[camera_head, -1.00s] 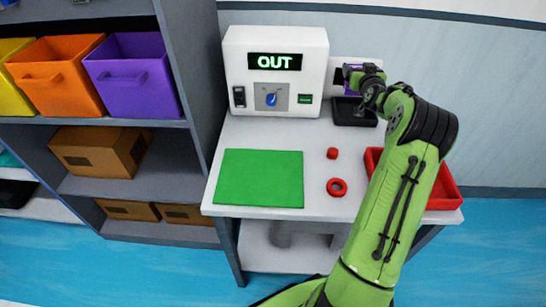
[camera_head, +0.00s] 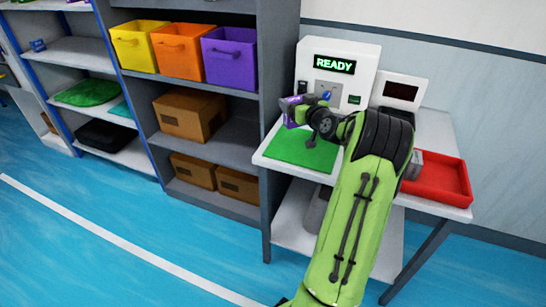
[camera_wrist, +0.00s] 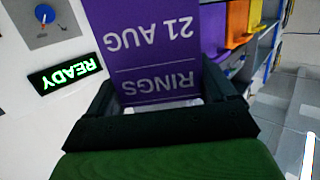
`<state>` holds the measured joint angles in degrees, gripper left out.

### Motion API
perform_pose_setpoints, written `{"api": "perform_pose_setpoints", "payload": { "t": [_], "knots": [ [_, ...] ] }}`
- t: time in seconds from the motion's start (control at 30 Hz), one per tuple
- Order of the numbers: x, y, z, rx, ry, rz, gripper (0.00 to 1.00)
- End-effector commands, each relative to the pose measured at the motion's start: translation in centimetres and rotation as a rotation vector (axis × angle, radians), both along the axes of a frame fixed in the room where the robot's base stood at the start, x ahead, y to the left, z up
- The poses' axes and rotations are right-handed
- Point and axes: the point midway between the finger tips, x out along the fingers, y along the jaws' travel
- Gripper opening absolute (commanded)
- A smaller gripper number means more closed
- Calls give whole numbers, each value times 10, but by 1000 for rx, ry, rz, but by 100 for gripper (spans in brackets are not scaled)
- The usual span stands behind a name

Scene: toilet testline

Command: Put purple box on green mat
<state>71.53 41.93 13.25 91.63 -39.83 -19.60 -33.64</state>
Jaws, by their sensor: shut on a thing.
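The purple box (camera_head: 289,104) is in my gripper (camera_head: 302,112), which is shut on it and holds it above the table. In the wrist view the box (camera_wrist: 150,45) fills the space between the fingers and shows upside-down white lettering, "RINGS 21 AUG". The green mat (camera_head: 298,152) lies flat on the white table. In the head view the box appears just above the mat's far left side, and the exact gap cannot be told. My arm covers the mat's right side.
The white machine (camera_head: 362,62) behind the mat reads READY. A red tray (camera_head: 445,182) is at the table's right, with a grey object (camera_head: 412,166) by its left edge. Shelves at left hold yellow, orange and purple bins (camera_head: 232,58) and brown boxes.

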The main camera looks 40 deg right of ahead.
Motion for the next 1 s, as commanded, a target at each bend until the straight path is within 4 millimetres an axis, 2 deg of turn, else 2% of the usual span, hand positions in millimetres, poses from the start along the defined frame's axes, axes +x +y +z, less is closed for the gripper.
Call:
{"api": "perform_pose_setpoints", "payload": {
  "t": [0.07,0.23,0.57,0.93,0.97,1.0],
  "knots": [
    [-2,-1,-7,1,0,-2,44],
    [-2,0,-49,4,-1,0,44],
    [-2,0,-100,3,-1,0,44],
    [-1,0,-103,-2,-1,0,44],
    [-1,0,-104,0,0,0,86],
    [-1,0,-103,0,0,0,92]
  ]
}}
